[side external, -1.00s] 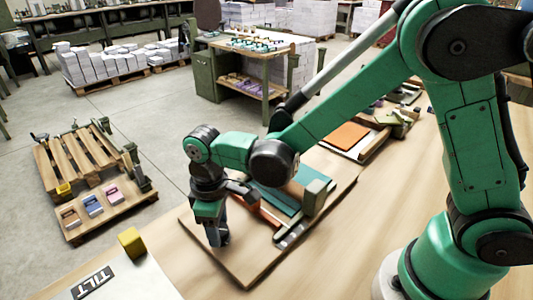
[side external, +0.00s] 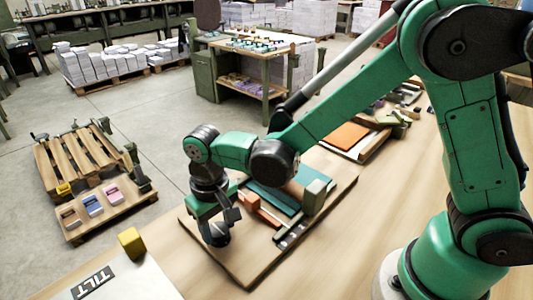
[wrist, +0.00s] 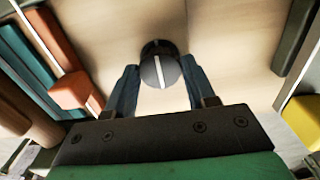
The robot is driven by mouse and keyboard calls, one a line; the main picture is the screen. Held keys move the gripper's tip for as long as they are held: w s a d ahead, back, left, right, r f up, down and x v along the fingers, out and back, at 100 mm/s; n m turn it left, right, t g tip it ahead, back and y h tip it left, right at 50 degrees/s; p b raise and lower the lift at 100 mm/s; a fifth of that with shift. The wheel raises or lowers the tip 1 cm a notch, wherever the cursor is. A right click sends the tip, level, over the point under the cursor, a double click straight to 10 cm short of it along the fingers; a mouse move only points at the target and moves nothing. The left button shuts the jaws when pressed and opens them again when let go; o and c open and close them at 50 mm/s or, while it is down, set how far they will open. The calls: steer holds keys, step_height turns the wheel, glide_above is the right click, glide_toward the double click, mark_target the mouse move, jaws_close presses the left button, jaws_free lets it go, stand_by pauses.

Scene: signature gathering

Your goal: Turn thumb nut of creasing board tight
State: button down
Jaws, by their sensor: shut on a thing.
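The creasing board (side external: 245,272) is a flat wooden board on the table, with a teal sheet (side external: 273,198) and an orange-red block (side external: 262,215) on it. In the wrist view, the thumb nut (wrist: 160,70) is a dark round knob with a white line across its top, running nearly up and down the picture. My gripper (wrist: 160,85) is shut on the nut, with one blue-grey finger on each side of it. In the side view my gripper (side external: 217,236) is low over the board's near left part. The nut cannot be made out clearly there.
A grey-green block (side external: 314,196) stands on the board's right part. A yellow cube (side external: 131,242) stands beside a white sheet marked TILT (side external: 93,282), left of the board. An orange panel (side external: 346,135) lies further back. The table right of the board is clear.

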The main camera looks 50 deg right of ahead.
mark_target(219, 228)
stand_by(0.4)
steer(key=shift+c, duration=1.4)
jaws_free()
steer(key=shift+r, duration=0.1)
steer(key=shift+r, duration=2.75)
steer(key=s+d+r+t, duration=0.2)
steer(key=d+t, duration=0.1)
steer(key=d, duration=0.3)
steer(key=s+d+r+t, duration=0.3)
steer(key=d+t, duration=0.1)
steer(key=d, duration=0.3)
steer(key=shift+s+d+r, duration=0.15)
steer(key=shift+d, duration=0.15)
